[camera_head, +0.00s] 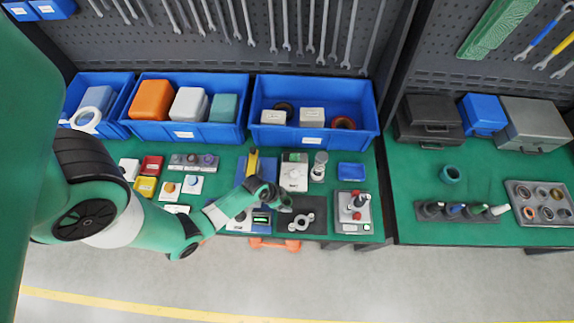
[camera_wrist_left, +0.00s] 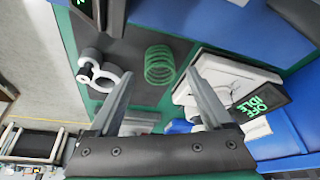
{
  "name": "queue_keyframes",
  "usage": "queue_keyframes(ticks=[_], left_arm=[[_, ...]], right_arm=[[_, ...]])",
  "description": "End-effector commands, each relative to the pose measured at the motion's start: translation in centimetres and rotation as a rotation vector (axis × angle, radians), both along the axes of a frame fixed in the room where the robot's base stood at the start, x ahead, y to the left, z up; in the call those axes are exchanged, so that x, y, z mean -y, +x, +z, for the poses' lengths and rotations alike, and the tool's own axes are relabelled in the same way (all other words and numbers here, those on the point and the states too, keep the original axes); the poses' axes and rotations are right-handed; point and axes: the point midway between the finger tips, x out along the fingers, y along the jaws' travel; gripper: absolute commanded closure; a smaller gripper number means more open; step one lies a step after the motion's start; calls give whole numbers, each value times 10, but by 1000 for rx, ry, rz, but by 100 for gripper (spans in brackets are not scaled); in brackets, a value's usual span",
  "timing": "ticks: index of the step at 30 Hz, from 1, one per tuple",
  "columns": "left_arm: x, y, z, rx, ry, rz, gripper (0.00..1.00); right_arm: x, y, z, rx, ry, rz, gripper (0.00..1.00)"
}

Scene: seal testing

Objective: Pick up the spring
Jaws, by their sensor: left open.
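The spring (camera_wrist_left: 158,65) is a green open coil standing on a dark mat (camera_wrist_left: 178,45) in the left wrist view. I cannot make it out in the head view, where my left arm covers that area. My left gripper (camera_wrist_left: 161,73) is open, with its two fingers apart and nothing between them. In the wrist view the spring appears beyond and between the fingertips, apart from them. In the head view my left gripper (camera_head: 284,204) is over the dark mat at the front of the bench. My right gripper is not in view.
A grey ringed metal part (camera_head: 296,221) lies on the mat beside the gripper. A device with a lit display (camera_wrist_left: 258,103) stands on the spring's other side. A stand with red-topped parts (camera_head: 354,212) is to the right. Blue bins (camera_head: 313,138) line the back.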

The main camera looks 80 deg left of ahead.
Motion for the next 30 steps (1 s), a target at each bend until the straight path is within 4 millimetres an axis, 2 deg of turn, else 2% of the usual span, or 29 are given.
queue_keyframes(ticks=[1, 3, 11, 25, 30], left_arm=[[-1, 4, -18, 1, 0, -1, 17], [-1, 8, -27, -1, 0, -2, 17], [-1, 11, -27, 0, 0, 0, 17], [-1, 11, -27, 0, 0, 0, 99], [-1, 11, -27, 0, 0, 0, 100]], right_arm=[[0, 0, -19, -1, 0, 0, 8], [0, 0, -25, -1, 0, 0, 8], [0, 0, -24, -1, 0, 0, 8], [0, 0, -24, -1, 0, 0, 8], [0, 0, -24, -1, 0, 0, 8]])
